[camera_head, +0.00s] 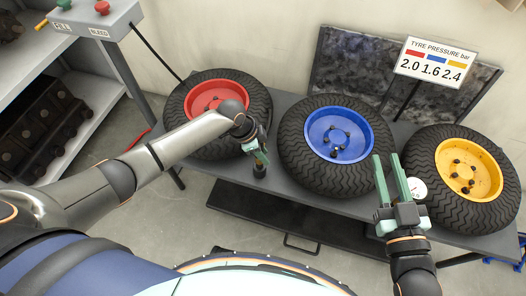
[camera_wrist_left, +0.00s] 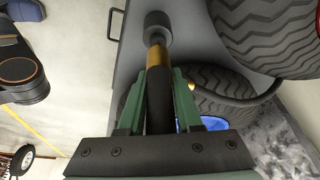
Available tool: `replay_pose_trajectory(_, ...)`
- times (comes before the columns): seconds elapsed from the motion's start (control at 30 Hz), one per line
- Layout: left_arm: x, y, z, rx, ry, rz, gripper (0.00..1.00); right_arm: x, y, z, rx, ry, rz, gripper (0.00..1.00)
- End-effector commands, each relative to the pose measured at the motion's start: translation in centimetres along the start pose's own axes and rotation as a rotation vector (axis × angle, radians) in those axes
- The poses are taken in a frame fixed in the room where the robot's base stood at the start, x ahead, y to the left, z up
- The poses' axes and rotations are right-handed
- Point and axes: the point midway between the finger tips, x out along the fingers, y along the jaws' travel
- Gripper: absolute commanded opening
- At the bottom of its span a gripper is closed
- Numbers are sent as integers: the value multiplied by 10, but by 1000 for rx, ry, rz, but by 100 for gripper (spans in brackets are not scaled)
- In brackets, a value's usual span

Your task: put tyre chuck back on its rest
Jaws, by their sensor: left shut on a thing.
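My left gripper (camera_head: 258,153) is at the bench's front edge, between the red-rimmed and blue-rimmed wheels. It is shut on the tyre chuck (camera_wrist_left: 158,98), whose dark handle lies between the green fingers in the left wrist view. A brass section leads from the handle to a dark cylinder (camera_wrist_left: 157,26), which also shows below the gripper in the head view (camera_head: 259,170). I cannot tell whether this cylinder is the chuck's end or its rest. My right gripper (camera_head: 391,168) is open and empty, in front of the yellow-rimmed wheel.
The red-rimmed (camera_head: 192,103), blue-rimmed (camera_head: 325,125) and yellow-rimmed (camera_head: 475,182) wheels lie on the grey bench (camera_head: 285,205). A white dial gauge (camera_head: 417,189) shows beside my right gripper. A pressure sign (camera_head: 435,62) stands behind. A control box with buttons (camera_head: 108,17) is at upper left.

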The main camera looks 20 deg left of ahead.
Motion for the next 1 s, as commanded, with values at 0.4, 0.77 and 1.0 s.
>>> replay_pose_trajectory(0.4,7,0,2,0,1,-1,0,0,-1,5,0,0,0,30)
replay_pose_trajectory(0.77,14,0,5,-1,1,-1,0,0,-1,9,0,0,0,30)
replay_pose_trajectory(1.0,17,0,6,-1,1,-1,0,0,-1,10,0,0,0,30)
